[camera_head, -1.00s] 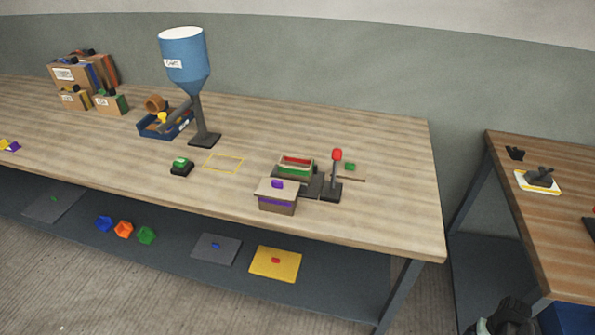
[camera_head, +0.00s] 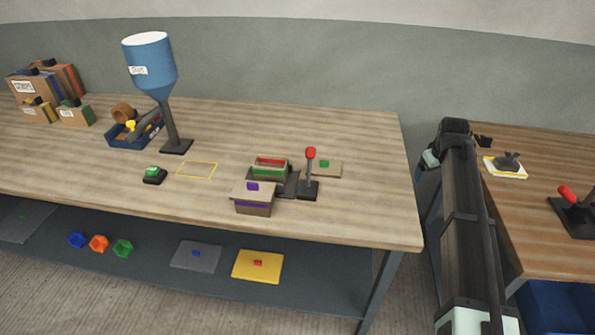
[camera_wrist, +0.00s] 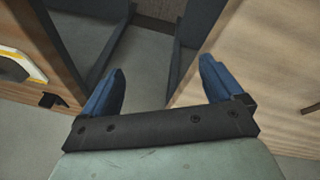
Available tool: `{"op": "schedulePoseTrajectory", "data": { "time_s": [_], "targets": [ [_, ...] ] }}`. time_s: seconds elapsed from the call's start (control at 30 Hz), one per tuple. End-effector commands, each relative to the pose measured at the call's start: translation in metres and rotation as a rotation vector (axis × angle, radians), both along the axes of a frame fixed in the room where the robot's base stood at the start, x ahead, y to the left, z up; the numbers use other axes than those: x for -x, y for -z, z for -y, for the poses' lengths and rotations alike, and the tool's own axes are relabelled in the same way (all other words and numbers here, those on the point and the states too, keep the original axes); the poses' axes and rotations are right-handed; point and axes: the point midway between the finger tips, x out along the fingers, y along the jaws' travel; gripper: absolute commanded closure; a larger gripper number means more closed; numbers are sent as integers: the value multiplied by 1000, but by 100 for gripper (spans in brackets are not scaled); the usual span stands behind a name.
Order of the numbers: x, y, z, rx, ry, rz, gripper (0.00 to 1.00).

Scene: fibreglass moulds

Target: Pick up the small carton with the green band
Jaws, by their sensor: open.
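A small carton with a green band (camera_head: 75,114) stands at the back left of the long workbench, with a white label on its front. A small carton with a yellow band (camera_head: 38,112) stands just left of it, and larger cartons (camera_head: 40,86) stand behind. My gripper (camera_wrist: 160,85) shows in the wrist view with two blue fingers spread and nothing between them. It is over the gap between the two benches, far from the carton. My arm is at the right of the head view; I cannot make out the gripper there.
A blue hopper (camera_head: 149,63) on a stand and a blue tray (camera_head: 128,135) are right of the cartons. A purple-banded box (camera_head: 252,203), a green-banded open box (camera_head: 268,172) and a red-knobbed lever (camera_head: 310,175) stand near the right end. The front left benchtop is clear.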

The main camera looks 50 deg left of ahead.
Motion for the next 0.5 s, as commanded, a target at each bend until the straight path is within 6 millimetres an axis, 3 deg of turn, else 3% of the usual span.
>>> {"op": "schedulePoseTrajectory", "data": {
  "time_s": [0.1, 0.2, 0.37, 0.5],
  "targets": [
    [24, -53, -62, -22, -131, 19, 6],
    [65, -83, -112, -30, -281, 2, 6],
    [148, -108, -180, -36, -551, -64, 6],
    [228, -123, -226, -46, -797, -131, 6]
  ]
}}
